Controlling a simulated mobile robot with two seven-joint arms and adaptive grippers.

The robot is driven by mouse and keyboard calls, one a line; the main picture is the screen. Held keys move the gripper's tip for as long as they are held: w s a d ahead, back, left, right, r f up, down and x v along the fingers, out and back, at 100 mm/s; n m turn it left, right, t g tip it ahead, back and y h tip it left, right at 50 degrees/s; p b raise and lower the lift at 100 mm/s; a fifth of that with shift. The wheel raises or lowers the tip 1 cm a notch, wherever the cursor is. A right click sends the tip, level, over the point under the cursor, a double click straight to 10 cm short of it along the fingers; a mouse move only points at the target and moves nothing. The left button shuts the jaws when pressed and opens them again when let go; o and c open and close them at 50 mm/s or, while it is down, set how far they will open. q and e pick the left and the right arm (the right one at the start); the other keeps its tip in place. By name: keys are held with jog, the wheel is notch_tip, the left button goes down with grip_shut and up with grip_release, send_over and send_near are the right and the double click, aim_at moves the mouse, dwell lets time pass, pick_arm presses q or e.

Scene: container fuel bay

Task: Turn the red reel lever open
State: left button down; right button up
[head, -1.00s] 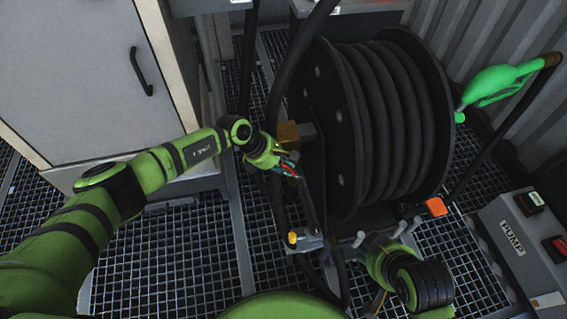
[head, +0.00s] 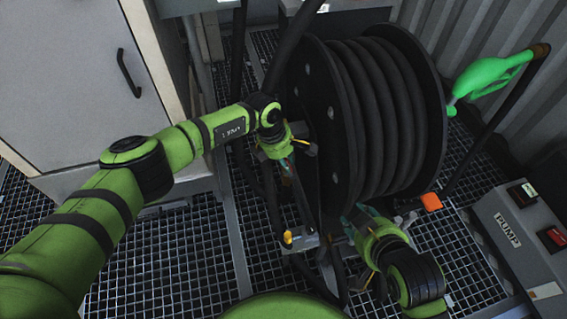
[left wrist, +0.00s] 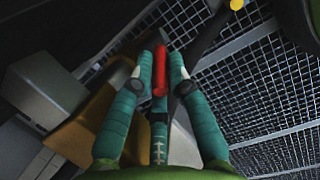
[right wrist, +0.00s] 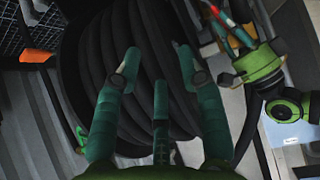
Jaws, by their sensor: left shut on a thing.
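The red reel lever (left wrist: 160,72) is a short red bar, seen in the left wrist view between the teal fingers of my left gripper (left wrist: 160,62). My left gripper is shut on it, beside a brass-coloured block (left wrist: 95,118). In the head view my left gripper (head: 286,163) is at the left side of the black hose reel (head: 348,120), and the lever is hidden there. My right gripper (head: 354,214) is at the reel's lower front. In the right wrist view my right gripper (right wrist: 156,62) has its fingers apart with nothing between them, facing the hose coils.
A bright green nozzle (head: 485,75) hangs to the right of the reel. An orange block (head: 431,202) and a yellow knob (head: 288,237) are low at the reel's front. A pump box (head: 490,215) stands at right, a cabinet (head: 70,80) at left. Grating floor lies between.

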pick_arm(q)
jog(key=shift+s+d+f+y+b, duration=0.2)
jog(key=shift+d+y+b, duration=0.1)
jog(key=shift+d+b, duration=0.35)
jog(key=shift+w+d+r+g+y+b, duration=0.15)
jog(key=shift+g+y+b, duration=0.2)
jog(key=shift+b, duration=0.35)
pick_arm(e)
jog(key=w+a+r+n+t+y, duration=0.1)
jog(key=w+a+r+t+y, duration=0.1)
jog(key=r+t, duration=0.3)
jog(key=w+a+r+t+y, duration=0.2)
jog(key=a+r+t, duration=0.2)
jog(key=r, duration=0.7)
jog(key=shift+w+r+n+t+y, duration=0.3)
jog(key=shift+w+n+t, duration=0.1)
jog(key=shift+t, duration=0.1)
pick_arm(q)
jog(key=c, duration=1.2)
grip_release()
jog(key=shift+w+r, duration=0.1)
jog(key=r, duration=0.4)
jog(key=a+r, duration=0.1)
jog(key=r, duration=0.7)
jog(key=shift+s+a, duration=0.2)
jog(key=shift+a, duration=0.1)
